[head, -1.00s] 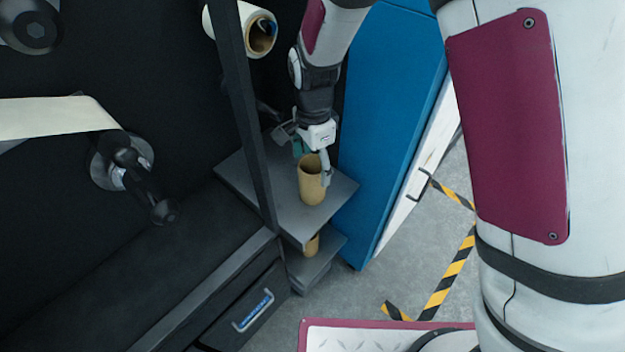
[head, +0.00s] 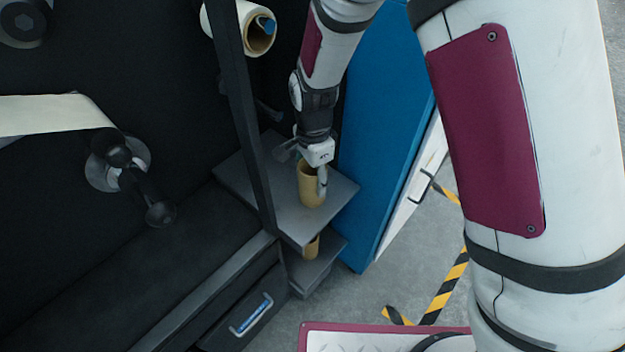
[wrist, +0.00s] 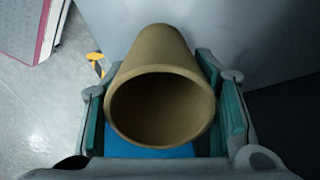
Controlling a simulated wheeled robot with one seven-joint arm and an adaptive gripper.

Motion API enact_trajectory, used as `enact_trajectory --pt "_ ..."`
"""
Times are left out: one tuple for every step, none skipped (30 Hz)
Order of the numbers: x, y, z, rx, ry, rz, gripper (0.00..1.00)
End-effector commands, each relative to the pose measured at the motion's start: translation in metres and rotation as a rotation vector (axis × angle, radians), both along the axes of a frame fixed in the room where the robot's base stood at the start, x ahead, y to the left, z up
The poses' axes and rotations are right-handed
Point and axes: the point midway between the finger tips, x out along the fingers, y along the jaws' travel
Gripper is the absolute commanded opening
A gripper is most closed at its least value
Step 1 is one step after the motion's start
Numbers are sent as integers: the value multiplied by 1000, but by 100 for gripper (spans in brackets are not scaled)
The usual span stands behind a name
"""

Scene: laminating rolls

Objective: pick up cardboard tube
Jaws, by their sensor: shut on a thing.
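A tan cardboard tube (head: 309,190) stands upright on the grey upper shelf (head: 285,217) in the head view. My gripper (head: 314,180) comes down on it from above, with one finger showing along its right side. In the wrist view the tube (wrist: 160,62) lies between the two teal-padded fingers of my gripper (wrist: 163,120), its open end facing the camera. My gripper is shut on the tube. The tube's base appears to be at the shelf; any gap under it cannot be told.
A second tan tube (head: 312,246) stands on the lower shelf (head: 318,266). A dark upright post (head: 243,110) is close left of my gripper, and a blue panel (head: 385,140) close right. A cream roll (head: 258,38) hangs above left. Open floor (head: 425,245) lies to the right.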

Motion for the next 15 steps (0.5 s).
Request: enact_trajectory --pt "0 0 0 -1 1 0 25" --pt "0 0 0 -1 1 0 25" --pt "0 0 0 -1 1 0 25" --pt "0 0 1 -1 1 0 25" --pt "0 0 2 -1 1 0 25" --pt "0 0 3 -1 1 0 25" --pt "0 0 5 0 0 1 25" --pt "0 0 7 0 0 1 25" --pt "0 0 11 0 0 1 25" --pt "0 0 14 1 -1 1 25" --pt "0 0 17 1 -2 1 25" --pt "0 0 22 1 -2 1 25" --pt "0 0 26 0 -2 1 25" --pt "0 0 31 0 -2 1 25" --pt "0 1 37 1 -3 1 25"
